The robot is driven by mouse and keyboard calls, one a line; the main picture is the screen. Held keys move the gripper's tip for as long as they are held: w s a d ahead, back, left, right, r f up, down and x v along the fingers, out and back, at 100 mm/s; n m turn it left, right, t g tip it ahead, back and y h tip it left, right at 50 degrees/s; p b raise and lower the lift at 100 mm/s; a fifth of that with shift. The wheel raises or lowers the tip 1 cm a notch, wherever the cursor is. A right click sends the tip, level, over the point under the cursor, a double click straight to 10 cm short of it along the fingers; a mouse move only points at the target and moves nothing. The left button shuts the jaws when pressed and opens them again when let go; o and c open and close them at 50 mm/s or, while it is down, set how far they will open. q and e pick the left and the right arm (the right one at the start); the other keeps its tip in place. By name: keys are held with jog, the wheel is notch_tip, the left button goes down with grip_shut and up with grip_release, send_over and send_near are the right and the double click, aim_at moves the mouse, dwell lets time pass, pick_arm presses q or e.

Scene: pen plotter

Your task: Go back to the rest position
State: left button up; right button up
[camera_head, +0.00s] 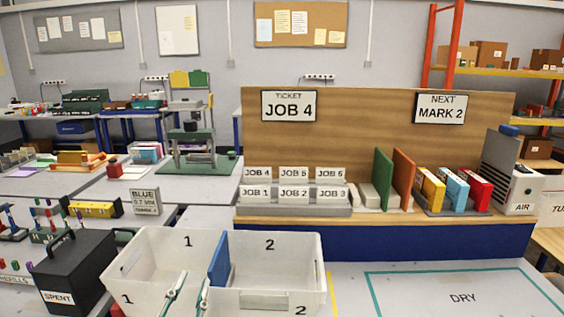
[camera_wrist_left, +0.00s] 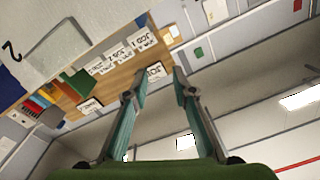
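My left gripper (camera_head: 193,283) shows at the bottom of the head view, in front of the white two-part bin (camera_head: 290,298). Its two teal fingers point up and stand apart. In the left wrist view the gripper (camera_wrist_left: 159,82) is open, with nothing between its fingers. My right gripper is in neither view.
The bin has compartments marked 1 and 2 with a blue panel (camera_head: 218,262) between them. A black SPENT box (camera_head: 72,270) stands left of it. Behind are job-labelled holders (camera_head: 293,198) and a wooden board (camera_head: 375,130). The DRY area (camera_head: 463,297) at right is clear.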

pick_arm(q)
jog(key=s+a+f+n+g+y, duration=0.25)
jog(key=s+f+g, duration=0.25)
jog(key=f, duration=0.8)
jog(key=s+f+g+h, duration=0.1)
jog(key=s+f+g, duration=0.4)
jog(key=s+f, duration=0.45)
jog(key=s+f+g+h, duration=0.1)
jog(key=s+f+g, duration=0.5)
jog(key=s, duration=0.6)
jog(key=s+f, duration=0.3)
jog(key=f, duration=2.4)
jog(key=s+a+f+g, duration=0.1)
jog(key=s+a+f, duration=0.2)
jog(key=s+f, duration=1.1)
jog(key=shift+s+f, duration=0.4)
jog(key=shift+s, duration=0.75)
